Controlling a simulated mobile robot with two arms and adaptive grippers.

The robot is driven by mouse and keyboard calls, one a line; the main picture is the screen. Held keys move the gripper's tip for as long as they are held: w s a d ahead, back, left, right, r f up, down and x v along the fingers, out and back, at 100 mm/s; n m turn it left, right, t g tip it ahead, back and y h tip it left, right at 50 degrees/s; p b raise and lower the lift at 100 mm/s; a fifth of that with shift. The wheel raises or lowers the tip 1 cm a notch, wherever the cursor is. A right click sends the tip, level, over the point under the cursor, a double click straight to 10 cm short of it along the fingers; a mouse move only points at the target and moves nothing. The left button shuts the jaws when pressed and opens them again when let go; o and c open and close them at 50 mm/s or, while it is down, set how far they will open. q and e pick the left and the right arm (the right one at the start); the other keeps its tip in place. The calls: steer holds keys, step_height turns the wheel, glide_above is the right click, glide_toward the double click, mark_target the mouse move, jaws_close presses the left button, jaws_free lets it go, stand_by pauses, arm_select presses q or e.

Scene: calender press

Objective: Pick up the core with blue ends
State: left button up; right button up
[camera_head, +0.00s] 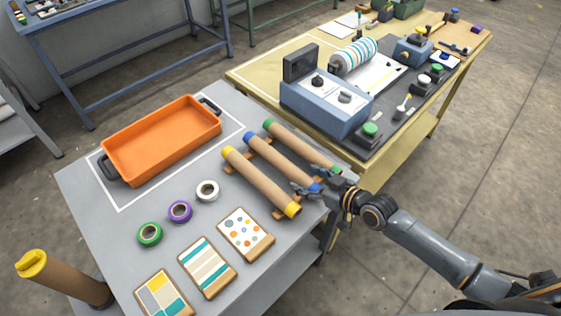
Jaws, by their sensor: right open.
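The core with blue ends (277,156) is a brown tube lying on a wooden rack on the grey table, in the middle of three parallel cores. The core with yellow ends (258,180) lies to its left and the core with green ends (298,142) to its right. My right gripper (306,178) is open at the near blue end of the middle core, its fingers partly covering that end. I cannot tell whether the fingers touch it. My left gripper is not in view.
An orange tray (160,154) stands at the back left of the table. Tape rolls (180,211) and patterned boards (207,267) lie left of the cores. A blue-grey press (325,104) stands on the yellow table behind. A yellow-capped tube (65,282) stands at the lower left.

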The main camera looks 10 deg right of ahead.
mark_target(301, 174)
steer(key=x, duration=0.4)
steer(key=shift+s+d+f, duration=0.1)
steer(key=shift+f, duration=0.05)
steer(key=c, duration=1.3)
steer(key=shift+o, duration=0.2)
steer(key=shift+r, duration=0.2)
steer(key=shift+r, duration=0.3)
step_height(301, 174, up, 2)
steer(key=shift+r, duration=0.1)
steer(key=s+d+r+b, duration=0.4)
steer(key=d+r, duration=0.6)
steer(key=d, duration=0.3)
steer(key=shift+s, duration=0.35)
